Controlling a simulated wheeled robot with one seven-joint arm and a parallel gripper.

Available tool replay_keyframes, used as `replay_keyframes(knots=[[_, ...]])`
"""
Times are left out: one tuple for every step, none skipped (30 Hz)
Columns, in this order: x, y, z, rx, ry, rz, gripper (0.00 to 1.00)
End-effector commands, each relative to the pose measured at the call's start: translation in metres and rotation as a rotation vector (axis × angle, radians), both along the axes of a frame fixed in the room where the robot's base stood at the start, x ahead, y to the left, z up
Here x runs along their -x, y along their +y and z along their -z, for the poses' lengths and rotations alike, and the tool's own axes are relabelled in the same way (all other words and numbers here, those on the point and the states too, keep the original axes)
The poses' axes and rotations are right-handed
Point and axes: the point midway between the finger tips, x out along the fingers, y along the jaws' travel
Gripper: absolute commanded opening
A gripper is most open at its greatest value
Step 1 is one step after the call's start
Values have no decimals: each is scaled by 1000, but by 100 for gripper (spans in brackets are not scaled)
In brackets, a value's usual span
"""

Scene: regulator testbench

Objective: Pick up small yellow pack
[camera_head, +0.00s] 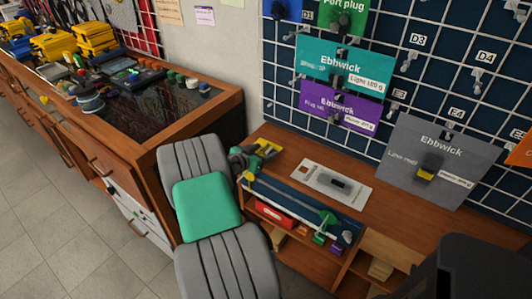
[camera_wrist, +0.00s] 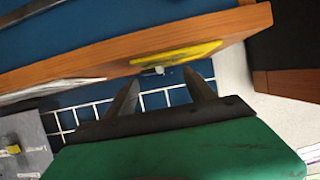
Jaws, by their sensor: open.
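A yellow flat piece (camera_head: 268,148) lies on the wooden bench top near its back left corner. In the wrist view the yellow piece (camera_wrist: 178,53) rests on the wood beyond my fingertips. A small yellow and black item (camera_head: 427,174) hangs in front of the grey Ebbwick panel; it also shows at the left of the wrist view (camera_wrist: 13,149). I cannot tell which of the two is the small yellow pack. My gripper (camera_head: 254,161) is beside the yellow piece on the bench, partly covering it. In the wrist view my gripper (camera_wrist: 163,82) is open, with nothing between its fingers.
A white card pack (camera_head: 312,181) with a dark item lies on the bench. A compartment below holds a red box (camera_head: 275,214) and small tools. The grid wall (camera_head: 400,90) with hooks and coloured panels rises behind. A cluttered wooden cabinet (camera_head: 225,100) stands left.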

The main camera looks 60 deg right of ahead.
Motion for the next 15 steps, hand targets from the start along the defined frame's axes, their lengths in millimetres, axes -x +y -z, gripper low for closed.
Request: replay_keyframes(knots=[[3,-9,4,-1,1,3,63],[3,-13,5,-1,0,2,63],[4,-18,8,-1,1,2,63],[4,-20,8,-1,0,1,63],[4,-22,9,-1,0,0,63],[3,-23,10,-2,0,-1,63],[3,-23,10,-2,0,-2,63],[3,-23,10,-2,1,-3,63],[3,-23,9,-2,1,-3,63],[3,-22,9,-2,1,-3,63],[3,-22,9,-2,0,-2,63],[3,-22,9,-2,1,-3,60],[3,-22,9,-2,0,-2,58],[3,-22,9,-2,0,-2,55],[3,-22,9,-2,0,-2,52]])
